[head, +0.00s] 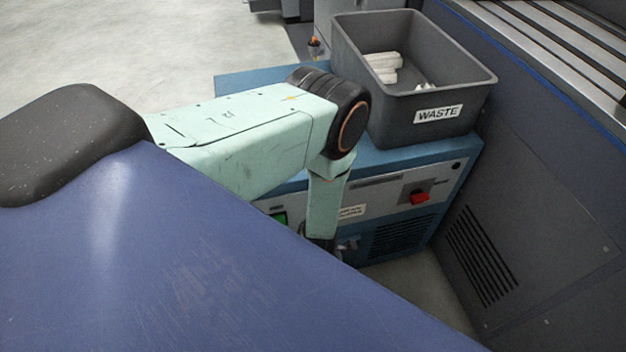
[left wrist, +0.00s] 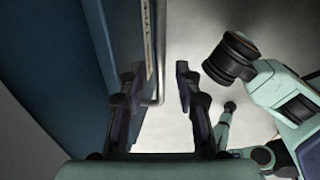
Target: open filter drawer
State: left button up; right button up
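The blue ink unit (head: 400,170) stands beyond my left arm in the head view, with a green button (head: 280,217), a red switch (head: 419,198) and a vent grille on its front. In the left wrist view a blue panel (left wrist: 72,75) fills the left side. A thin metal bar (left wrist: 161,50), bent at its lower end, runs along the panel's edge beside a pale strip. My left gripper (left wrist: 160,82) is open, its fingers on either side of the bar. I cannot tell whether either finger touches it. In the head view the gripper is mostly hidden behind my arm and a blue surface. My right gripper is not in view.
A grey bin marked WASTE (head: 437,137) with white pieces inside stands on the ink unit. A dark grey machine with vent slots (head: 480,257) stands close on the right. A large blue surface (head: 150,260) fills the foreground. Pale floor (head: 120,45) is clear at upper left.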

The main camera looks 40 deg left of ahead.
pick_arm(q)
grip_shut()
dwell(0.6)
